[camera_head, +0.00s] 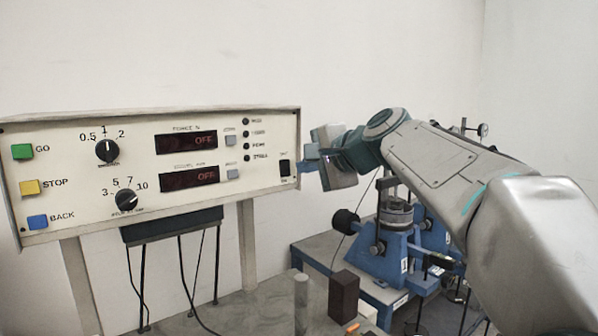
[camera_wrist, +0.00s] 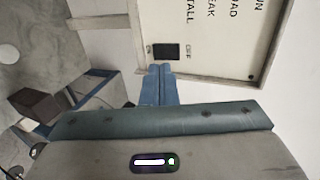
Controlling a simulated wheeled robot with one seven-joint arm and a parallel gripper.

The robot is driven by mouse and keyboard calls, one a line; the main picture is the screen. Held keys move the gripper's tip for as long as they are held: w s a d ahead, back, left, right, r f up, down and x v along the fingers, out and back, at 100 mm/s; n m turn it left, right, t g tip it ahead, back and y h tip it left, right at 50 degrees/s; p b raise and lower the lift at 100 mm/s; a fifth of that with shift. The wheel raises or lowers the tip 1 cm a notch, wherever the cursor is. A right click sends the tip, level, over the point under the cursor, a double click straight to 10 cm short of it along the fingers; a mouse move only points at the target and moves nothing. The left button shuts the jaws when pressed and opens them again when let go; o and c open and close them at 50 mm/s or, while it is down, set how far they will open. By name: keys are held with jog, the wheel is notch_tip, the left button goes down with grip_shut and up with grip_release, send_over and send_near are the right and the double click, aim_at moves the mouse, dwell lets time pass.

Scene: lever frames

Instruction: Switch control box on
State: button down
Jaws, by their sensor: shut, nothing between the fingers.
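The control box (camera_head: 80,190) is a cream panel on posts, with two red displays that both read OFF. Its black power switch (camera_head: 285,168) is at the right end of the panel. In the wrist view the switch (camera_wrist: 166,50) sits just beyond my fingertips, with labels beside it. My gripper (camera_head: 303,160) is at the right edge of the box, close to the switch. In the wrist view my gripper (camera_wrist: 160,70) has its blue fingers together, with nothing between them. I cannot tell whether the fingertips touch the panel.
Green, yellow and blue buttons (camera_head: 29,187) and two black knobs (camera_head: 107,151) are on the panel's left half. A blue test machine (camera_head: 385,255) stands on a bench below my arm, with a dark block (camera_head: 343,296) nearby. Cables hang under the box.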

jog(key=v, duration=0.9)
jog(key=shift+s+r+b, duration=0.15)
jog(key=shift+r+b, duration=0.2)
jog(key=shift+b, duration=0.05)
jog(key=s+d+f+n+g+h, duration=0.2)
jog(key=s+f, duration=0.5)
jog(key=f, duration=0.6)
jog(key=s+d+f+n+g+h, duration=0.3)
jog(key=s+f+n, duration=0.2)
jog(key=f, duration=0.8)
jog(key=s+d+f+n+g+h, duration=0.2)
jog(key=s+f, duration=0.6)
jog(key=f, duration=0.5)
jog(key=shift+s+d+f+n+g+h, duration=0.2)
jog(key=shift+s+f+n+g+h, duration=0.15)
jog(key=shift+n+g+h, duration=0.3)
jog(key=shift+r, duration=0.1)
jog(key=shift+s, duration=0.1)
